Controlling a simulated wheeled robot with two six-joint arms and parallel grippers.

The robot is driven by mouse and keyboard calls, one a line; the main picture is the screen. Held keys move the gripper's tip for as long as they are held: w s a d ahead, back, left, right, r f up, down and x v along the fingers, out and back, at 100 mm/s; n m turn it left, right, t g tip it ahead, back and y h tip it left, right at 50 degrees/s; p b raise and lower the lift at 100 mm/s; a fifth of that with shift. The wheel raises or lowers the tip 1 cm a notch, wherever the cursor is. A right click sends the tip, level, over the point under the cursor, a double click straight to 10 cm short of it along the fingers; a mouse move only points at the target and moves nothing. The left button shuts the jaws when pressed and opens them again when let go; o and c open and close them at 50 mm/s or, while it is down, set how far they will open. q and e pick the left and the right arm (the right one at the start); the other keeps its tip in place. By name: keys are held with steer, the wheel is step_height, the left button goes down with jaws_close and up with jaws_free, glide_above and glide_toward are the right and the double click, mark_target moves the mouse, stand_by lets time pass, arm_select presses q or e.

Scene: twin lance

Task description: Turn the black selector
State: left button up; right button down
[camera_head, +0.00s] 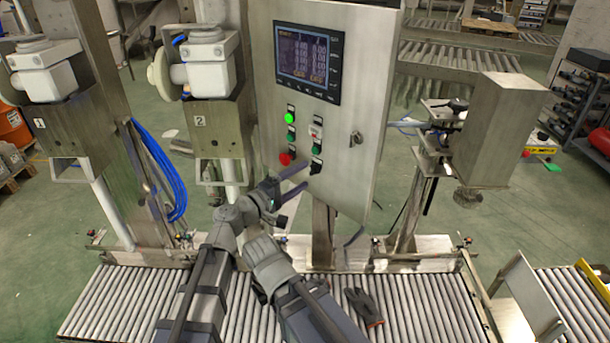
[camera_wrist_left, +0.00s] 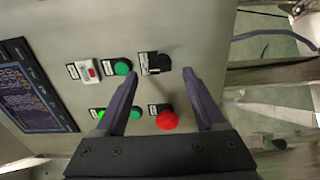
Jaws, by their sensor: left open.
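The black selector (camera_wrist_left: 155,63) sits on a steel control panel (camera_wrist_left: 222,28). In the left wrist view it lies just beyond the gap between my fingertips. In the head view the selector (camera_head: 316,167) is the lowest control in the right column, below a green button (camera_head: 315,150). My left gripper (camera_head: 304,178) is open in front of the panel's lower part, its fingers pointing at it. The same gripper (camera_wrist_left: 160,76) shows its two dark fingers apart with nothing between them. Contact with the selector cannot be told.
A red mushroom button (camera_wrist_left: 167,119) and a lit green button (camera_head: 289,117) are close to the selector. The panel also carries a screen (camera_head: 307,62) and a key lock (camera_head: 357,138). A roller conveyor (camera_head: 420,305) with a dark glove (camera_head: 364,306) runs below.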

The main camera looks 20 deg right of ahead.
arm_select(q)
steer(key=v, duration=0.5)
steer(key=shift+s+a, duration=0.15)
steer(key=shift+a, duration=0.05)
steer(key=shift+f, duration=0.1)
